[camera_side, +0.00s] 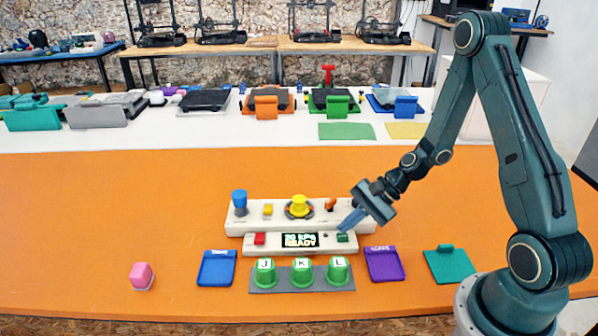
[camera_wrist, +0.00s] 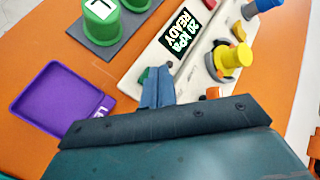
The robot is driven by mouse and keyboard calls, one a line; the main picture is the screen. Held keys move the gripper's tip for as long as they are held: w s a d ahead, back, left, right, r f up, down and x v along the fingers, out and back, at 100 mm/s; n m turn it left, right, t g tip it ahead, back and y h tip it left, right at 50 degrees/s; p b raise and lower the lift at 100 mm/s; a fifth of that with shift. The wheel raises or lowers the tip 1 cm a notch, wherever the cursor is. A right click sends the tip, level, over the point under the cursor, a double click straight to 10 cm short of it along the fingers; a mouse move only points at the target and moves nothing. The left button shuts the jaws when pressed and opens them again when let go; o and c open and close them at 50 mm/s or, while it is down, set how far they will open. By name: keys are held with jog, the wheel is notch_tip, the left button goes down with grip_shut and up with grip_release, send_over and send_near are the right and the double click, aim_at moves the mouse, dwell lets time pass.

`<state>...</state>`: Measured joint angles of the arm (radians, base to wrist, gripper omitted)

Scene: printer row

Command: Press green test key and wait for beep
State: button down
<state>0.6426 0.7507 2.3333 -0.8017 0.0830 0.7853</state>
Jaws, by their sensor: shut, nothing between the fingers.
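The green test key (camera_side: 342,237) sits at the right end of the white front panel (camera_side: 290,252). In the wrist view only a sliver of the green key (camera_wrist: 143,76) shows beside my fingers. My gripper (camera_side: 346,226) is shut and empty, its blue-grey fingers pointing down at the key. In the wrist view the closed fingertips (camera_wrist: 158,72) overlap the key's edge. I cannot tell whether they touch it. The panel's display (camera_side: 300,240) shows a kPa reading and READY. A red key (camera_side: 259,239) sits at the panel's left end.
Behind the panel, a white console carries a blue knob (camera_side: 239,202), a yellow knob (camera_side: 299,206) and an orange switch (camera_side: 331,203). Green cups J, K and L (camera_side: 302,272) stand in front. Blue (camera_side: 216,268) and purple (camera_side: 384,264) trays flank them. A pink cube (camera_side: 141,275) lies left.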

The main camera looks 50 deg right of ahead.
aim_at(347, 236)
jog(key=shift+f, duration=0.8)
dwell(0.9)
jog(key=shift+r, duration=0.85)
jog(key=shift+r, duration=0.1)
jog(key=shift+r, duration=2.4)
